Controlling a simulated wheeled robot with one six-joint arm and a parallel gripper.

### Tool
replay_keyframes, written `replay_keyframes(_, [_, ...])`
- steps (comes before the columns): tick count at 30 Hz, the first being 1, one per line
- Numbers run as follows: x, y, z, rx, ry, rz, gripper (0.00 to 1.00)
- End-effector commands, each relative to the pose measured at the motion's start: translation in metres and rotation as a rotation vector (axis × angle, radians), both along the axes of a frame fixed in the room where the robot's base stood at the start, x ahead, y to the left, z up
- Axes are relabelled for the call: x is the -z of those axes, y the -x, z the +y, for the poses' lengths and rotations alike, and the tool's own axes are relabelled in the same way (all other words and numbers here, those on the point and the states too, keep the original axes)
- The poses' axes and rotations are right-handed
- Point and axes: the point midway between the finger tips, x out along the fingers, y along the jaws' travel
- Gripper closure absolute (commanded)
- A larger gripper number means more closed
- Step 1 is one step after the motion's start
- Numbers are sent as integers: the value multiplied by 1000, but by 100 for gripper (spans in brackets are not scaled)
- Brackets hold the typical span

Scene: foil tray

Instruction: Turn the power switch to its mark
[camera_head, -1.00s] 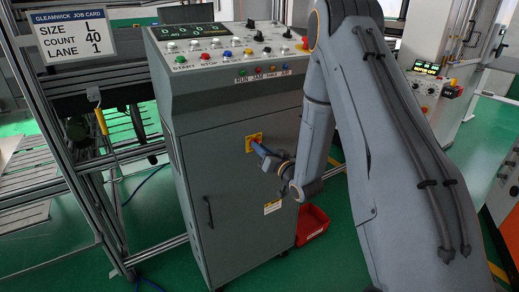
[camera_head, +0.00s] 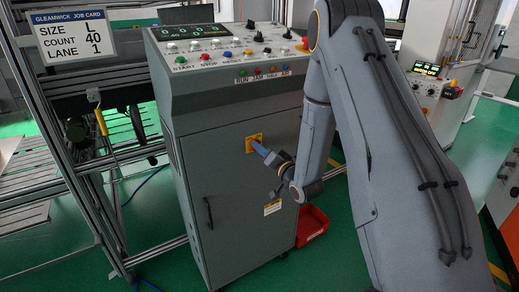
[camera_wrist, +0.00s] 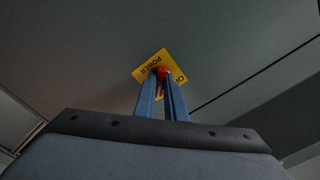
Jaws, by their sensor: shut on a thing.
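The power switch has a red knob (camera_wrist: 162,73) on a yellow plate (camera_wrist: 148,65) marked POWER. In the head view the yellow plate (camera_head: 250,138) is on the front of the grey cabinet (camera_head: 235,185), below its sloped panel. My gripper (camera_head: 256,146) reaches it from the right, its blue fingers at the plate. In the wrist view my gripper (camera_wrist: 162,82) is shut on the red knob, one finger on each side. The plate looks tilted there, with its lettering upside down. The fingers hide part of the knob and plate, and I cannot make out the mark.
The sloped panel carries several buttons, lamps and a counter display (camera_head: 188,32). A door handle (camera_head: 209,212) sticks out lower left. A red bin (camera_head: 312,224) stands on the green floor by the cabinet. A job card (camera_head: 73,36) hangs at the left.

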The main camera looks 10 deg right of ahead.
Motion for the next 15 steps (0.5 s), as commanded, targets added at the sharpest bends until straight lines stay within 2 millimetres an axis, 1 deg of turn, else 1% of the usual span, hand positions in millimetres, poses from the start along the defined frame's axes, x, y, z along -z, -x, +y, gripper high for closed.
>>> replay_keyframes(5, [0,0,-1,1,-1,-1,100])
replay_keyframes(6, [0,0,-1,1,-1,-1,87])
replay_keyframes(9, [0,0,-1,1,0,-1,71])
replay_keyframes(15, [0,0,0,1,0,-1,71])
